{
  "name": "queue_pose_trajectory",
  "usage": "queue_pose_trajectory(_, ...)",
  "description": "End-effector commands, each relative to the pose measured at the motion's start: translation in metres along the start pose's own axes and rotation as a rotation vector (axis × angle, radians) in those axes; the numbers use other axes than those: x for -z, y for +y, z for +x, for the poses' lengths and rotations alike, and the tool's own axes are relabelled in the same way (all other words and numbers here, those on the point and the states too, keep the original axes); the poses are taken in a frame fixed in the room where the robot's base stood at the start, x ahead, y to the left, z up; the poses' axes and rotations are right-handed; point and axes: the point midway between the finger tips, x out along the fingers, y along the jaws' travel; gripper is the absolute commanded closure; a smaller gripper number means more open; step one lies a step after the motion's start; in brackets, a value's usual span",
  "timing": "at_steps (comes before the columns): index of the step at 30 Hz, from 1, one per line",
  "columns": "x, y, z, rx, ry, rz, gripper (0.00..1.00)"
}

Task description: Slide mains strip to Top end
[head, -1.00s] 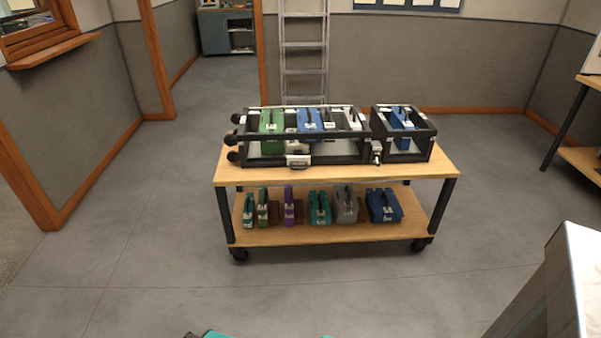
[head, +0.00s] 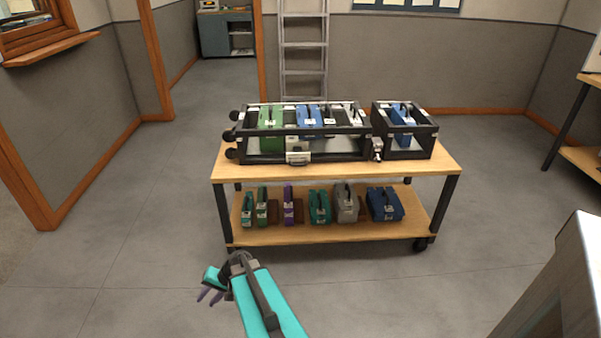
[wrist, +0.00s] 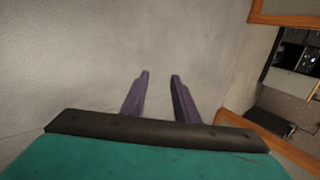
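A long black frame (head: 262,157) stands on the top shelf of the cart. It holds a green block (head: 271,131), a blue block (head: 309,123) and pale parts, each with small labels I cannot read. A smaller black frame (head: 419,155) to its right holds another blue block (head: 402,131). I cannot tell which part is the mains strip. My gripper (head: 209,295) is low in front of the cart's left side, well apart from it. In the wrist view, its two purple fingers (wrist: 155,77) are apart with nothing between them.
The wooden cart (head: 230,177) has several coloured blocks with handles on its lower shelf (head: 330,231). A ladder (head: 303,60) stands behind it. A pale-topped counter (head: 570,265) is at the lower right. The floor (head: 120,215) left of the cart is clear.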

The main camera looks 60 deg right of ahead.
Motion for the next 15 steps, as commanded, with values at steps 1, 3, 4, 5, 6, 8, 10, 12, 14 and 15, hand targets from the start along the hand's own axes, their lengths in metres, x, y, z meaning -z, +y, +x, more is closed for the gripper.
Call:
queue_pose_trajectory(1, 0.024, 0.001, -0.009, 0.034, 0.043, 0.036, 0.72)
queue_pose_trajectory(3, 0.053, 0.001, -0.025, 0.081, 0.099, 0.084, 0.72)
queue_pose_trajectory(4, 0.066, 0.001, -0.033, 0.102, 0.123, 0.104, 0.72)
queue_pose_trajectory(5, 0.078, 0.002, -0.041, 0.122, 0.147, 0.125, 0.72)
queue_pose_trajectory(6, 0.095, 0.004, -0.052, 0.149, 0.180, 0.152, 0.72)
queue_pose_trajectory(8, 0.119, 0.006, -0.070, 0.189, 0.229, 0.191, 0.72)
queue_pose_trajectory(10, 0.146, 0.011, -0.092, 0.235, 0.288, 0.236, 0.72)
queue_pose_trajectory(12, 0.173, 0.018, -0.117, 0.281, 0.346, 0.281, 0.72)
queue_pose_trajectory(14, 0.195, 0.025, -0.139, 0.320, 0.398, 0.317, 0.72)
queue_pose_trajectory(15, 0.209, 0.030, -0.155, 0.346, 0.431, 0.342, 0.72)
